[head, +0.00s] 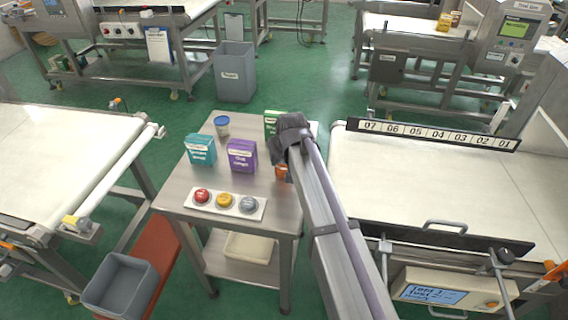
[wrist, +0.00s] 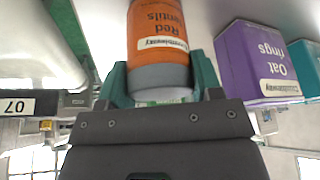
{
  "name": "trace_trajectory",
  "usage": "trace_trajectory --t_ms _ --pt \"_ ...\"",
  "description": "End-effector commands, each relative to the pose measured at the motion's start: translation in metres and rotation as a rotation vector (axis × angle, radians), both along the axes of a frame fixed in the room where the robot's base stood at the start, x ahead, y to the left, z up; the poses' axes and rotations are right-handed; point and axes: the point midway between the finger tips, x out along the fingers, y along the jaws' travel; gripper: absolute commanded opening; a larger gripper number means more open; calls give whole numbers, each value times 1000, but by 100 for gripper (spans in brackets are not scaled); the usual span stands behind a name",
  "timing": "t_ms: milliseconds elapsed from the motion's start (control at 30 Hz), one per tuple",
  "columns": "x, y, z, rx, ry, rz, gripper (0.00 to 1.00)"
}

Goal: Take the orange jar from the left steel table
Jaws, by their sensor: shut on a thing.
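The orange jar (wrist: 158,30), labelled "Red Lentils" and with a grey lid, appears upside down in the wrist view, with its base out of frame. My gripper (wrist: 160,82) has a teal finger on each side of the jar, near its lid, and is shut on it. In the head view only a small orange part of the jar (head: 281,172) shows beside my arm, over the right side of the steel table (head: 178,188). My arm hides the fingers there. I cannot tell whether the jar's base touches the table.
A purple "Oat rings" box (head: 242,156) stands left of the jar, with a teal box (head: 201,149), a blue-lidded jar (head: 222,126) and a green box (head: 272,122) nearby. A button panel (head: 224,203) lies at the front. A conveyor (head: 430,185) stands to the right.

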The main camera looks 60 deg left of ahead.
Motion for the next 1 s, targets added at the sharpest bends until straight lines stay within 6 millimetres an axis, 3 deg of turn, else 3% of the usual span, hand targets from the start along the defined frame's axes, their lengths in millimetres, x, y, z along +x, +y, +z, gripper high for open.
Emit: trace_trajectory --t_ms 267,600,667,1000 --pt "0 0 12 0 0 0 32" --pt "0 0 90 0 0 0 32" --pt "0 0 99 0 0 0 32" --pt "2 -1 100 0 0 -3 32"
